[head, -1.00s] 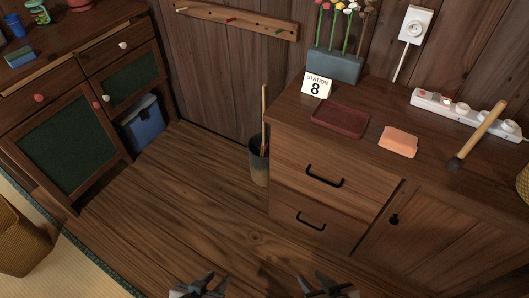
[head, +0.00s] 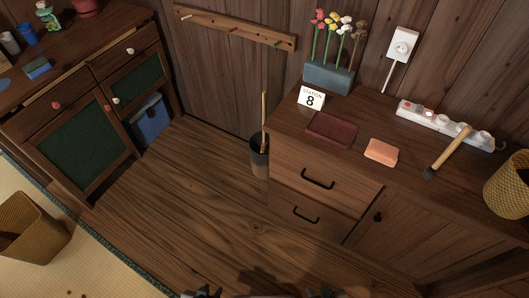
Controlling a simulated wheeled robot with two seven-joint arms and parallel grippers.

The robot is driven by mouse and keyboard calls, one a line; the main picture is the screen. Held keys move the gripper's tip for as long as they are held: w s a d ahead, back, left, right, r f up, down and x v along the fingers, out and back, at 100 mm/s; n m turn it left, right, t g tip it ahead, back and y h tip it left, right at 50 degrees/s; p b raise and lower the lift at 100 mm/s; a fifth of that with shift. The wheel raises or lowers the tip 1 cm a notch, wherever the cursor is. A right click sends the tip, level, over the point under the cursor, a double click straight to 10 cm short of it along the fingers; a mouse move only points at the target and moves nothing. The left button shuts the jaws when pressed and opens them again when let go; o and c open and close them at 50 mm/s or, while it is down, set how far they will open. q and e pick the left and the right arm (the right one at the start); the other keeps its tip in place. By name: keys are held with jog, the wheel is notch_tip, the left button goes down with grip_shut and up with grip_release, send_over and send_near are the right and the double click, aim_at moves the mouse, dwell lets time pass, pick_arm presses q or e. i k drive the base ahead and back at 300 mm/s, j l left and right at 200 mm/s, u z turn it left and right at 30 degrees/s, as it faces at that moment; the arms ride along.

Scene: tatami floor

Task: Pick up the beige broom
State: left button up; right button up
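A thin beige stick (head: 264,112) stands nearly upright in a dark pot (head: 258,160) on the floor, against the left side of the drawer cabinet. It looks like a broom handle; its lower end is hidden inside the pot. My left gripper (head: 202,293) and my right gripper (head: 321,293) show only as dark tips at the bottom edge. Both are well apart from the pot and stick. Too little of them shows to tell how far their fingers are apart.
The drawer cabinet (head: 290,185) stands right of the pot. Its top holds a hammer (head: 447,152), a power strip (head: 445,122) and a dark red tray (head: 331,130). A cabinet with green panels (head: 75,150) and a blue bin (head: 149,121) are left. The wooden floor between is clear.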

aim_at(264, 150)
jog(key=z, duration=0.5)
jog(key=i+j+z, duration=0.15)
jog(key=j+z, duration=0.15)
jog(key=i+j+z, duration=0.1)
jog(key=j+z, duration=0.45)
jog(key=j, duration=0.25)
jog(key=i+j+z, duration=0.15)
jog(key=j, duration=1.25)
jog(key=j+z, duration=0.15)
jog(key=j, duration=1.25)
jog(key=i, duration=0.1)
